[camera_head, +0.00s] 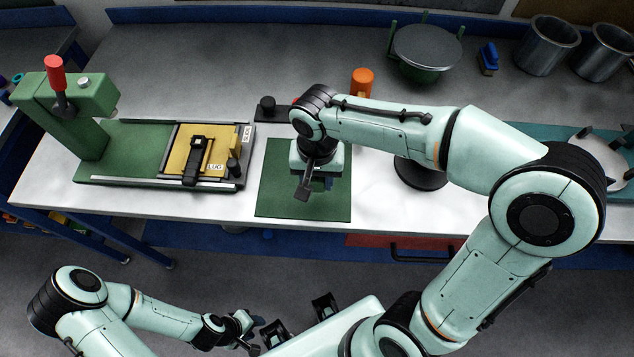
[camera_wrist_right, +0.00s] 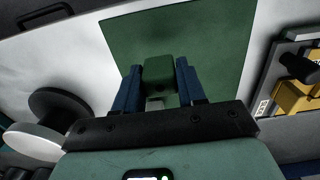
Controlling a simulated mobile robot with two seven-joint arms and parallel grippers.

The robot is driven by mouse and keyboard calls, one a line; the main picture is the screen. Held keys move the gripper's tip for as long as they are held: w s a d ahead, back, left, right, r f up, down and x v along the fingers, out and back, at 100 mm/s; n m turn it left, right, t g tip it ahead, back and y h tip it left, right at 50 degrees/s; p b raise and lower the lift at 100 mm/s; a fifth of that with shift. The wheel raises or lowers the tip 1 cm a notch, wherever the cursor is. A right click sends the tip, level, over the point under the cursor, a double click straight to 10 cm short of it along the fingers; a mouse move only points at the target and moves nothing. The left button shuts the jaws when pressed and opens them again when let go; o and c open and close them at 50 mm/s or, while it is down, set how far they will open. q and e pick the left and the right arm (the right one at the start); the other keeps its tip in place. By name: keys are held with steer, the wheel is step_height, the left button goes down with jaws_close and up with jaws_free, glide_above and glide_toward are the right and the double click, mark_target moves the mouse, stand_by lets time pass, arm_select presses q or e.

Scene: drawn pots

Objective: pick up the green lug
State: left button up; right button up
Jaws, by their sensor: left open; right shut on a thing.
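My right gripper (camera_head: 318,185) is over the green mat (camera_head: 275,190) in the head view, its fingertips mostly hidden by my arm. In the right wrist view its two blue fingers (camera_wrist_right: 160,88) are shut on a small green block, the green lug (camera_wrist_right: 159,70), with a grey part below it. The mat lies behind the lug there, and I cannot tell whether the lug touches it. My left gripper (camera_head: 252,331) is open and empty, low in the head view, in front of the bench and away from the lug.
A green press (camera_head: 75,95) with a red-topped lever stands at the left. Next to the mat is a yellow fixture plate (camera_head: 219,140) marked LUG. A round dark stand (camera_head: 421,174) is right of the mat. A green pot (camera_head: 425,52) and metal pots (camera_head: 547,45) stand at the back.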

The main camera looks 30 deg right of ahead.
mark_target(317, 178)
arm_select(q)
steer(key=w+r+p, duration=0.2)
steer(key=r, duration=0.1)
steer(key=shift+w+r, duration=0.15)
steer(key=shift+r, duration=0.05)
arm_select(e)
step_height(317, 178, up, 16)
